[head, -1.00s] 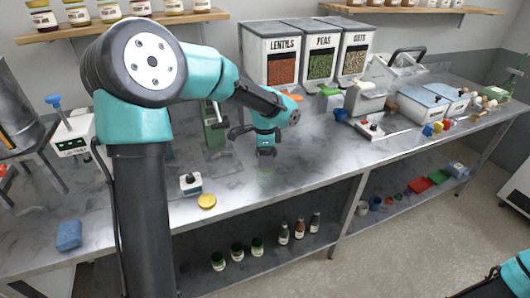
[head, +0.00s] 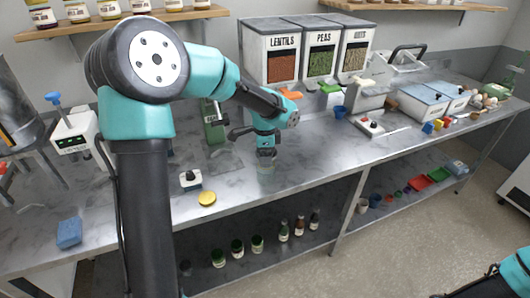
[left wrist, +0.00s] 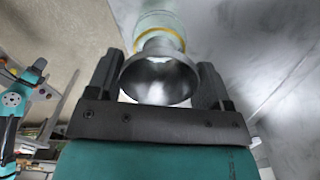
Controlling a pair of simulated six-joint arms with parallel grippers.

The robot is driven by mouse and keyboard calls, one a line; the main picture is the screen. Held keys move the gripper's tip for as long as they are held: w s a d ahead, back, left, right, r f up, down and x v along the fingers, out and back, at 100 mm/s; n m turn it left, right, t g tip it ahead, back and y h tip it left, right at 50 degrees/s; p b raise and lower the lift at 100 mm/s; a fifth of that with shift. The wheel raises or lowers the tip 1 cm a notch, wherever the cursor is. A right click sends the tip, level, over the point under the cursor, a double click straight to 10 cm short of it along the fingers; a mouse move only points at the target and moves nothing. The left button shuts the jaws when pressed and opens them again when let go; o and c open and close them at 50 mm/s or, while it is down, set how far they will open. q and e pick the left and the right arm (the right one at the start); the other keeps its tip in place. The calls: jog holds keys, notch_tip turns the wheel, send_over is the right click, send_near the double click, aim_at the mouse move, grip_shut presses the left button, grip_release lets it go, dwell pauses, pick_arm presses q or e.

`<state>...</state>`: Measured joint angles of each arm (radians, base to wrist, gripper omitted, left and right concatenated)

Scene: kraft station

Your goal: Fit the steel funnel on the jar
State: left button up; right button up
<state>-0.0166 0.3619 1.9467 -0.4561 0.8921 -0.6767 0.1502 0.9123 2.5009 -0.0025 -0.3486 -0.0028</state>
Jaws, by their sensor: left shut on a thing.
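The steel funnel (left wrist: 158,78) is between the fingers of my left gripper (left wrist: 157,88) in the left wrist view, its wide mouth facing the camera. My left gripper is shut on it. The glass jar (left wrist: 160,18) is beyond the funnel, lined up with its narrow end, and a yellowish ring shows at its opening. I cannot tell whether the spout is inside the jar. In the head view my left gripper (head: 266,154) points down just above the jar (head: 266,169), which stands on the bench. The funnel is hard to make out there. My right gripper is out of view.
A yellow lid (head: 207,198) and a small white device (head: 190,180) lie left of the jar on the steel bench (head: 300,172). Bins (head: 320,50) are at the back.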

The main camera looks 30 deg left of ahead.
pick_arm(q)
jog(key=o, duration=1)
jog(key=shift+c, duration=0.2)
jog(key=shift+r, duration=1.6)
dwell(0.4)
jog(key=shift+r, duration=2.9)
